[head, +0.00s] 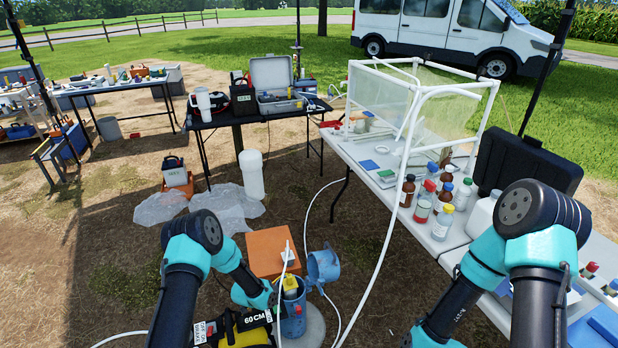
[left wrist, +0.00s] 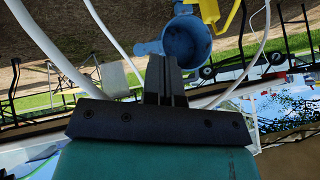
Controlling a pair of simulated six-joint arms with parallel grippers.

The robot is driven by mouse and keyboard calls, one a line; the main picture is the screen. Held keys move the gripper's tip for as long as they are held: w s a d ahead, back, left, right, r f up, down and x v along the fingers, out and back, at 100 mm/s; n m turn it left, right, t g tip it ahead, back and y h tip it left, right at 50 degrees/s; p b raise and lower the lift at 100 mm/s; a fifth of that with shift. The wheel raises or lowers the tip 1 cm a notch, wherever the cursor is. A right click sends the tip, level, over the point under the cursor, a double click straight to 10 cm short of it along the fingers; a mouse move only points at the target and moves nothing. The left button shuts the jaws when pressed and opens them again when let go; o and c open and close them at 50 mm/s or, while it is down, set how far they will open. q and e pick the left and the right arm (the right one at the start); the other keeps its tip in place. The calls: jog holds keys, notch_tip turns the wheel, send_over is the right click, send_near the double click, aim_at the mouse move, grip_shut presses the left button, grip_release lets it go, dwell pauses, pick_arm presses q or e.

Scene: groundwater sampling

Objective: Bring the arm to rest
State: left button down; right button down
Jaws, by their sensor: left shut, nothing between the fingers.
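My left arm comes in at the lower left of the head view and bends down at its elbow. Its gripper (head: 275,301) is by the blue well pipe (head: 293,318), low over the ground. In the left wrist view the black fingers (left wrist: 166,78) are together with nothing between them. The open mouth of a blue pipe (left wrist: 187,40) shows beyond the fingertips; I cannot tell whether they touch it. My right arm shows at the lower right of the head view, over the edge of the white table (head: 462,232). Its gripper is out of view.
An orange box (head: 270,252) stands behind the well, with a blue cap (head: 323,265) beside it. A yellow-and-black reel (head: 245,335) is at the bottom edge. White tubing (head: 385,230) crosses the space between the arms. Several bottles (head: 443,221) stand on the white table.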

pick_arm(q)
jog(key=s+a+r+n+g, duration=0.1)
jog(key=s+r+n, duration=0.3)
jog(key=s, duration=0.6)
jog(key=s+a+r+n+g+y, duration=0.1)
jog(key=s+r+n, duration=0.3)
jog(key=s, duration=0.6)
jog(key=s+a+r+n+g, duration=0.1)
jog(key=s+r+n+g, duration=0.2)
jog(key=s, duration=0.8)
notch_tip(320, 180, up, 2)
jog(key=n, duration=0.4)
jog(key=shift+a+n, duration=0.15)
jog(key=shift+n, duration=0.15)
jog(key=shift+s+a, duration=0.1)
